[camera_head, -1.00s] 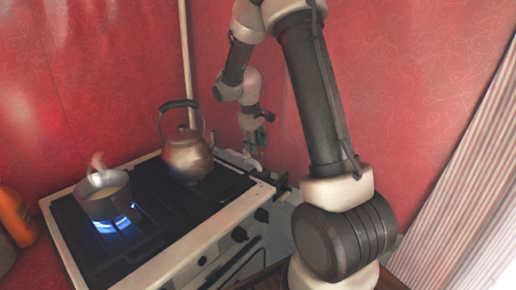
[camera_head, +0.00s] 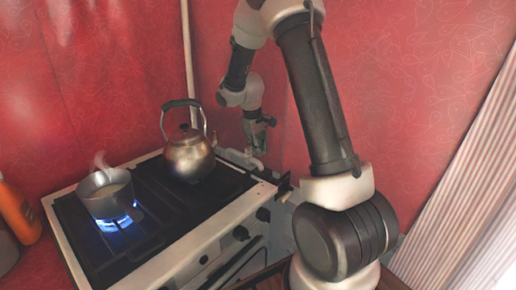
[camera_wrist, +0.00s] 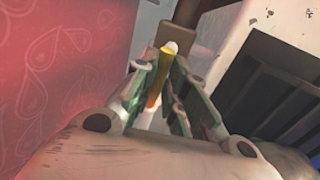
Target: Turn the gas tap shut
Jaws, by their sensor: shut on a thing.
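The gas tap's yellow handle (camera_wrist: 156,88) shows in the wrist view as a narrow lever with a pale rounded end, between my fingers. My gripper (camera_wrist: 160,80) is shut on it. In the head view my gripper (camera_head: 259,147) is low in the corner behind the stove, beside a pale pipe (camera_head: 242,158); the handle is too small to make out there. The fingers and my wrist hide part of the tap. The blue flame (camera_head: 117,222) burns under the pot at the stove's left front.
The stove (camera_head: 215,232) has dark grates and a pale rim. A steaming pot (camera_head: 104,200) and a metal kettle (camera_head: 188,155) stand on it. A white vertical pipe (camera_head: 189,60) runs up the red wall close behind. An orange bottle (camera_head: 17,212) stands at far left.

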